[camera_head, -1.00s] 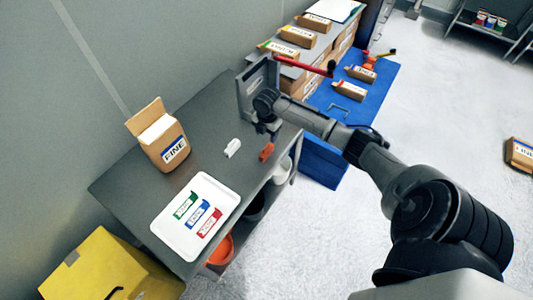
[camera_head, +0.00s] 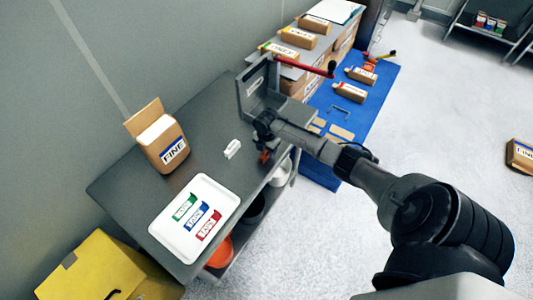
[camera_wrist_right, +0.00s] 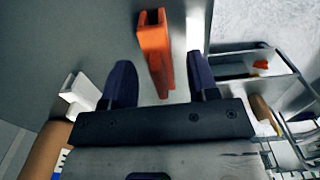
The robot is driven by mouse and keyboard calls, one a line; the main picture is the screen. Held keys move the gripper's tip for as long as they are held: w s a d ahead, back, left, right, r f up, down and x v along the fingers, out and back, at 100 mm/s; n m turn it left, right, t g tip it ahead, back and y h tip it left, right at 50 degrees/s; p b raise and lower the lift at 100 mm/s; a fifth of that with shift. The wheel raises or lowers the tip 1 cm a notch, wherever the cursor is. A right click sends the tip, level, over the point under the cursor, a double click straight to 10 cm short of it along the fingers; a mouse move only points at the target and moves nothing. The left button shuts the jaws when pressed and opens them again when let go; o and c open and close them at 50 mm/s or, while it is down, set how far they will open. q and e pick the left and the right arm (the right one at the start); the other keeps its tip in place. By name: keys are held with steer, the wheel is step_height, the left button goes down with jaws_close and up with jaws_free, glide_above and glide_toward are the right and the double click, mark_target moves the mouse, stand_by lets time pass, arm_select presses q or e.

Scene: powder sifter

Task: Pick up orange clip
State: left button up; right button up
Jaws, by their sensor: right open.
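The orange clip (camera_wrist_right: 154,50) lies on the grey table near its edge. In the right wrist view it lies lengthwise, its near end between the two open fingers of my right gripper (camera_wrist_right: 162,84). In the head view the clip (camera_head: 265,156) is mostly hidden under my right gripper (camera_head: 268,147), which is right above it. The gripper is open and holds nothing; I cannot tell whether it touches the clip. My left gripper is not in view.
A white clip (camera_head: 232,149) lies to the left of the orange one. A FINE bag (camera_head: 160,140) and a white tray (camera_head: 162,232) with colored labels stand on the table (camera_head: 125,192). A grey machine with a red lever (camera_head: 300,66) stands at the back.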

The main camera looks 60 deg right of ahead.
steer(key=c, duration=1)
